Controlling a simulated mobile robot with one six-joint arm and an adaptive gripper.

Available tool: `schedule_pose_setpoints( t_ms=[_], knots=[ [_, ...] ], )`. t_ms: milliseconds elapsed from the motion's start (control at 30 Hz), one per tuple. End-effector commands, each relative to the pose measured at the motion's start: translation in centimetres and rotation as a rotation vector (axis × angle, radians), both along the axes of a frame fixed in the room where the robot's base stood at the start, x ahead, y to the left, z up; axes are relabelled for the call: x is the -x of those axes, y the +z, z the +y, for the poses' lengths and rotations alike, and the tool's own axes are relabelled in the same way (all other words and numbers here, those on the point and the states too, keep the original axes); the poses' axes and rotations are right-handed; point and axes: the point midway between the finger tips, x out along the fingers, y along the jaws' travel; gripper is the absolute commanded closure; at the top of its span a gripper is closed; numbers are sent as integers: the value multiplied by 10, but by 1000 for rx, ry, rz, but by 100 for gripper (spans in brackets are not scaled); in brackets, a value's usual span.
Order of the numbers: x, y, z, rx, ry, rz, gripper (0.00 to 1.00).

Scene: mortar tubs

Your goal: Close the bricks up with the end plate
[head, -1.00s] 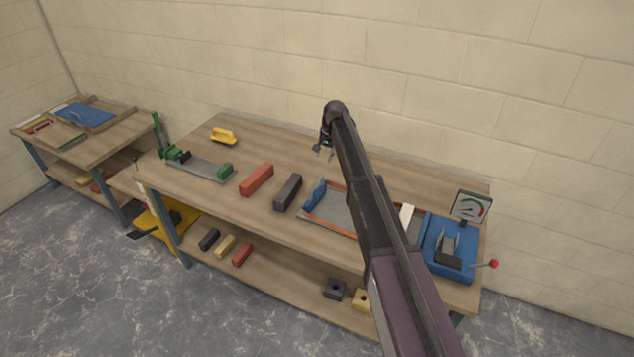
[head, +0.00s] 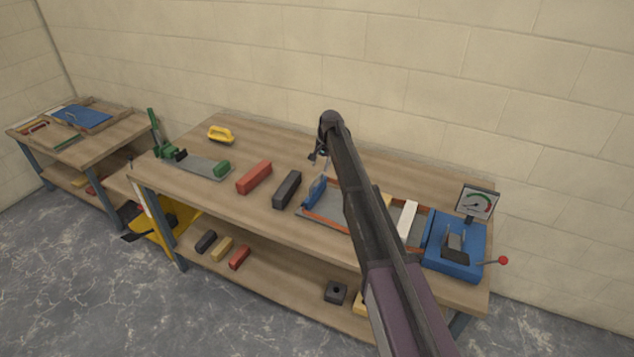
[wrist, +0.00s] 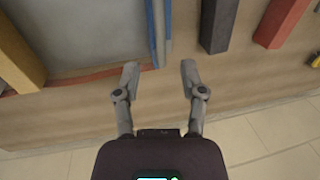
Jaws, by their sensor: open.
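The blue end plate (head: 316,192) stands at the left end of the shallow grey tray with an orange rim (head: 322,218). It also shows in the wrist view (wrist: 157,28), edge-on, with grey tray floor to its left. My gripper (head: 317,158) is on the wall side of the plate, above the bench. In the wrist view my gripper (wrist: 160,72) is open and empty, its fingertips apart and short of the plate, roughly in line with it. A white brick (head: 407,221) lies toward the tray's right end. My arm hides the tray's middle in the head view.
A dark brick (head: 287,189) and a red brick (head: 254,177) lie left of the tray. A blue device with a dial (head: 455,240) stands at the right end. A green-ended fixture (head: 205,165) and yellow float (head: 221,134) are further left. Bench behind the red brick is clear.

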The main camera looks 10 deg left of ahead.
Motion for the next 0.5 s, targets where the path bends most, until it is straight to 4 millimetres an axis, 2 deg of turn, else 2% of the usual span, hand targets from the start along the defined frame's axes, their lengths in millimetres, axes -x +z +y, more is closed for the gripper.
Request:
schedule_pose_setpoints(
  t_ms=[33, 500],
  knots=[
    [-1, -8, 1, 0, 0, 0, 47],
    [-3, -44, 9, 0, 1, 0, 47]
  ],
)
